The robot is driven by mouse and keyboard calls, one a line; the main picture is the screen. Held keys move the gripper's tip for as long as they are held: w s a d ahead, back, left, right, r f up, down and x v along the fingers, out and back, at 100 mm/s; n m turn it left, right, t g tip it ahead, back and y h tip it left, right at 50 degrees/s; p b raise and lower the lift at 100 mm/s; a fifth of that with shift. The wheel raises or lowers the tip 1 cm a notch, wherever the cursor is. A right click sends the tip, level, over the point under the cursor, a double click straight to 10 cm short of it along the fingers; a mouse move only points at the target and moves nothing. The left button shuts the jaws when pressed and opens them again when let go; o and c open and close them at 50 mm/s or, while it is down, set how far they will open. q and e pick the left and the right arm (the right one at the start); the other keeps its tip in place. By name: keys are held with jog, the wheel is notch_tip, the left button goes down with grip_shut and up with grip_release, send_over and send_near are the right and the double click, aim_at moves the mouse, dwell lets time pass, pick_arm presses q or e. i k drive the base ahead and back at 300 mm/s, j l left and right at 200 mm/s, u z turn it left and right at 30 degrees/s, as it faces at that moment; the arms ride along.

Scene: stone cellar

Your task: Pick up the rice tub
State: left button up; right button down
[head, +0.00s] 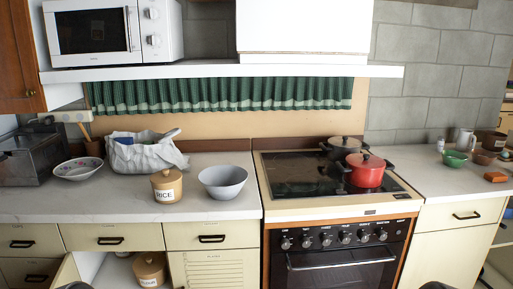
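The rice tub (166,187) is a small tan round tub with a lid and a white label reading RICE. It stands upright on the left counter (100,205), near the front edge. Its front and lid are in plain view.
A grey bowl (223,182) stands just right of the tub. A cloth-lined basket (145,155) is behind it, and a patterned bowl (78,170) is further left. A red pot (367,171) sits on the stove (290,185). A similar tub (150,270) is in the open cabinet below.

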aim_at(171, 193)
jog(key=i+u, duration=0.1)
jog(key=u, duration=0.65)
jog(key=i+j+u, duration=0.1)
jog(key=u, duration=0.3)
jog(key=i+u, duration=0.25)
jog(key=u, duration=0.15)
jog(key=i+u, duration=0.2)
jog(key=u, duration=0.2)
jog(key=i+l+u, duration=0.1)
jog(key=u, duration=0.3)
jog(key=i+j+u, duration=0.1)
jog(key=i+u, duration=0.3)
jog(key=i, duration=0.15)
jog(key=i+l+u, duration=0.1)
jog(key=i+u, duration=0.25)
jog(key=i, duration=0.2)
jog(key=i+z, duration=0.25)
jog(key=i, duration=0.3)
jog(key=i+z, duration=0.25)
jog(key=i, duration=0.25)
jog(key=i+j+z, duration=0.25)
jog(key=i, duration=0.25)
jog(key=z, duration=3.2)
